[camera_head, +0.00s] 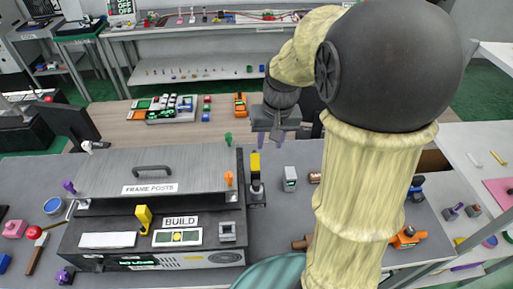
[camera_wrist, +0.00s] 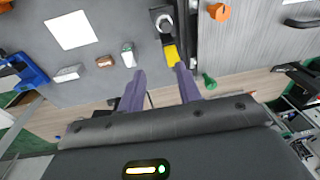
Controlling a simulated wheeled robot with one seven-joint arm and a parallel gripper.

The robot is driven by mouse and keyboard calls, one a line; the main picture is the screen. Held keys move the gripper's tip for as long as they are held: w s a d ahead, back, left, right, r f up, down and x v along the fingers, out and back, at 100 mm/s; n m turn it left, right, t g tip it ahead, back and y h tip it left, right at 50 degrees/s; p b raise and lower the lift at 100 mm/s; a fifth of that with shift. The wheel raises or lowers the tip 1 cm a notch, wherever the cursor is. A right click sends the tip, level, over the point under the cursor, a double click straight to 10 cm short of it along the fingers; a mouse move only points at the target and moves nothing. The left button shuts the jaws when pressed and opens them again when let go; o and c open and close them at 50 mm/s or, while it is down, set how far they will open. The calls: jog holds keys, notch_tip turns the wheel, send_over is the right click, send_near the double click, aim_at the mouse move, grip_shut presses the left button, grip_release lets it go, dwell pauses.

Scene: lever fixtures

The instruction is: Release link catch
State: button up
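A lever with a yellow handle (camera_head: 255,162) on a dark base stands just right of a grey box; no label on it can be read, so I cannot tell whether it is the link catch. In the wrist view, its yellow handle (camera_wrist: 171,54) points toward my gripper from the dark base with a round pivot (camera_wrist: 163,22). My gripper (camera_head: 271,142) is above and slightly beyond the lever, pointing down. In the wrist view, its two purple fingers (camera_wrist: 160,70) are apart and empty, with the yellow handle near the right fingertip. Contact cannot be told.
The grey box (camera_head: 160,168) has a handle, a "FRAME POSTS" label and a "BUILD" panel with another yellow lever (camera_head: 143,217). Orange (camera_head: 229,178) and green (camera_head: 228,138) knobs sit close by. A small grey-white block (camera_head: 290,179) stands right of the lever.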

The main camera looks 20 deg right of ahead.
notch_tip(320, 180, up, 7)
jog(key=y, duration=0.1)
send_over(255, 153)
jog(key=d, duration=0.4)
jog(key=shift+s+a+r+g, duration=0.1)
jog(key=shift+s+r+g, duration=0.25)
jog(key=shift+g, duration=0.15)
jog(key=a+f+p, duration=0.1)
jog(key=f, duration=0.4)
jog(key=a+f, duration=0.1)
jog(key=f, duration=0.5)
jog(key=a+f+p, duration=0.1)
jog(key=f, duration=0.5)
jog(key=shift+w+a+p, duration=0.15)
jog(key=shift+w+p, duration=0.2)
